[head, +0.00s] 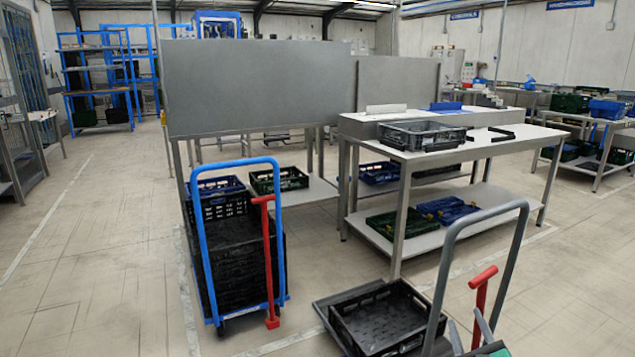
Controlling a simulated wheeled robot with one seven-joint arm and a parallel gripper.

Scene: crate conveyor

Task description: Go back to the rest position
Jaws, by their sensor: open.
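My gripper (468,331) shows at the bottom edge, right of centre, in the head view. Its two grey fingers stand apart with nothing seen between them. The rest of my arm is mostly out of the picture. The gripper appears in front of the near trolley with the grey handle (447,262), and hides part of it. I cannot tell whether it is clear of the trolley or how far apart they are.
A black crate (345,322) sits on the near trolley. A blue-handled trolley (204,262) holds stacked black crates. A grey crate (385,138) stands on the white-topped table (447,155); blue and green crates lie on its lower shelf. The floor at left is clear.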

